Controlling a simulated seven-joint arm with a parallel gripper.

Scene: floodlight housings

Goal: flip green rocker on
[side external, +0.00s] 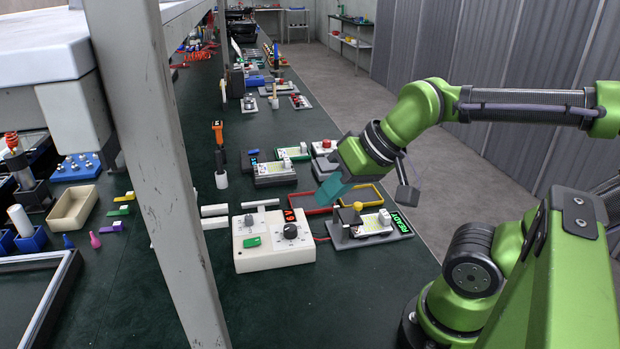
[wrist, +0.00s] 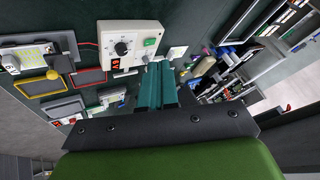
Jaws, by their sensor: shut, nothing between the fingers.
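A white power box (side external: 274,256) stands on the dark green bench, with a green rocker (side external: 252,241) on its top left, a black dial (side external: 290,231) and a lit red display reading 6V. In the wrist view the box (wrist: 131,31) lies ahead of my fingers, with the rocker (wrist: 150,41) just beyond the fingertips. My gripper (side external: 323,199) has teal fingers, shut and empty. It hangs above the bench, behind and right of the box in the side view, apart from the rocker. Its fingers also show in the wrist view (wrist: 158,68). I cannot tell which way the rocker is tilted.
Right of the box is a grey fixture (side external: 345,240) with a floodlight panel and a green READY sign (side external: 402,221). Red (side external: 308,200) and yellow (side external: 373,187) frames lie behind. White blocks (side external: 214,210) sit behind-left. A grey post (side external: 160,150) stands at left.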

